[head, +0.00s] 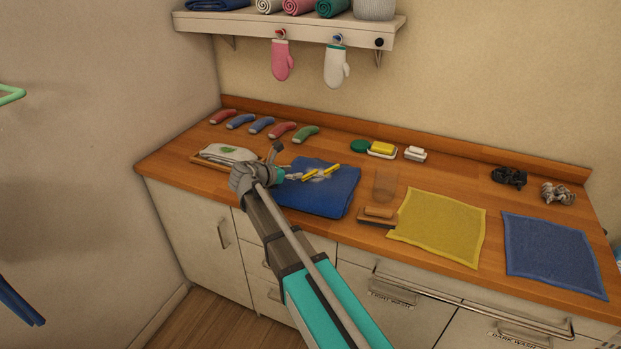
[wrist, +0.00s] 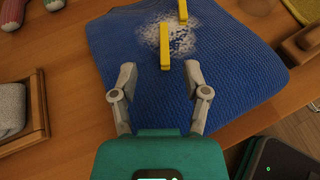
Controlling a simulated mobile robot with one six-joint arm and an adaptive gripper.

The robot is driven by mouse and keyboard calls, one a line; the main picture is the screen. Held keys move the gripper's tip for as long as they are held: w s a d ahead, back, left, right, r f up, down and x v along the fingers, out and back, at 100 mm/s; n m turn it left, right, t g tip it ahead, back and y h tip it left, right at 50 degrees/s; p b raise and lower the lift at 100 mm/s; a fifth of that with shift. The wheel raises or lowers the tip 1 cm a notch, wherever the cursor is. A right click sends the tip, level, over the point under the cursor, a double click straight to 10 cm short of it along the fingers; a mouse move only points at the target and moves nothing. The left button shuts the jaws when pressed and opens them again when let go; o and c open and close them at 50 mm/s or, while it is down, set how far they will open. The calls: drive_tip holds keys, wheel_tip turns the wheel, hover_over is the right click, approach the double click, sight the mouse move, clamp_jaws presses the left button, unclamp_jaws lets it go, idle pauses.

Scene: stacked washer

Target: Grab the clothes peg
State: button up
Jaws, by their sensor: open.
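Two yellow bar-shaped pieces, which look like clothes pegs, lie on a folded blue towel on the wooden counter. The nearer yellow peg (head: 308,173) also shows in the wrist view (wrist: 165,50), with its near end just ahead of and between my fingertips. The farther yellow peg (head: 331,169) shows at the top of the wrist view (wrist: 183,10). The blue towel (head: 325,200) has a white powdery patch (wrist: 160,38) around the pegs. My gripper (wrist: 160,72) is open and empty over the towel. In the head view my gripper (head: 290,173) is left of the nearer peg.
A wooden tray (head: 204,157) with a white cloth is left of my gripper. A clear glass (head: 385,184) and a wooden block (head: 378,216) stand right of the towel. Yellow (head: 440,225) and blue (head: 550,255) cloths lie farther right.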

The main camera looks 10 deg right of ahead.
sight(315, 170)
drive_tip(key=shift+b+x, duration=0.65)
drive_tip(key=shift+x, duration=1.65)
drive_tip(key=shift+d+f, duration=0.1)
drive_tip(key=shift+f, duration=0.05)
drive_tip(key=shift+b+x, duration=0.95)
drive_tip(key=shift+x, duration=1.55)
drive_tip(key=shift+s+d, duration=0.1)
drive_tip(key=c, duration=0.8)
